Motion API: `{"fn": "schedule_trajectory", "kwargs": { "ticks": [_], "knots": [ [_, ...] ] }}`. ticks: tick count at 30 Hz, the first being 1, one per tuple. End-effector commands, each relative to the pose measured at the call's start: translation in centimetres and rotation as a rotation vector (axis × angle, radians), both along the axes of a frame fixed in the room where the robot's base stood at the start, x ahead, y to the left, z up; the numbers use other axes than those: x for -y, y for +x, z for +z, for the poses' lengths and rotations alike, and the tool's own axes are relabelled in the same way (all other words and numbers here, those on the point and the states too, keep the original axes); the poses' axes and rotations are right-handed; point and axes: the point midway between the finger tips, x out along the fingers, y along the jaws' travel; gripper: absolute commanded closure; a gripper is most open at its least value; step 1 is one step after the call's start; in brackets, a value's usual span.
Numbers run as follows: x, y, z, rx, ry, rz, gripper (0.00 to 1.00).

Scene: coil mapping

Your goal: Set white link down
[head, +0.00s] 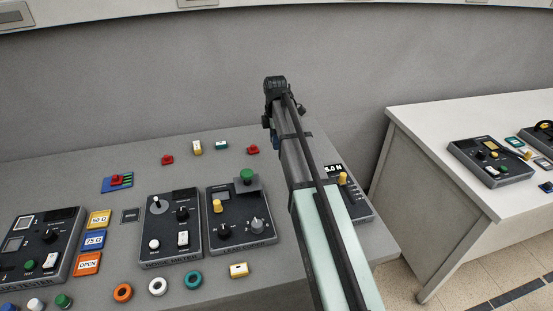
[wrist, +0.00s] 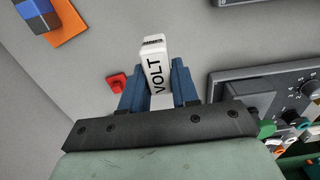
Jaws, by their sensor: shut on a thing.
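The white link (wrist: 153,65), a small white block with black lettering "VOLT", sits between the two blue fingers of my gripper (wrist: 157,80) in the wrist view. The fingers are shut on its sides, and its far end sticks out past the fingertips. Grey tabletop lies behind it; I cannot tell whether it touches the table. In the head view my arm reaches over the right part of the grey table (head: 130,205), and the arm hides the link.
A red piece (wrist: 116,81) lies just left of the fingers, and a dark knobbed panel (wrist: 280,90) is at the right. In the head view a dark device (head: 240,217) with a green knob stands left of my arm. Small red, yellow and green pieces lie along the back.

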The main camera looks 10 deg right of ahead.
Motion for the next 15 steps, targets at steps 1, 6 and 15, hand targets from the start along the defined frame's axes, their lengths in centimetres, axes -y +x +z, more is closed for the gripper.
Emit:
{"fn": "schedule_trajectory", "kwargs": {
  "ticks": [1, 6, 15],
  "knots": [
    [0.0, -0.1, -0.9, -0.001, 0.000, 0.000, 1.00],
    [0.0, 0.0, -3.4, -0.001, 0.000, -0.001, 1.00],
    [0.0, 0.0, -5.7, 0.000, 0.000, -0.002, 1.00]
  ]
}}
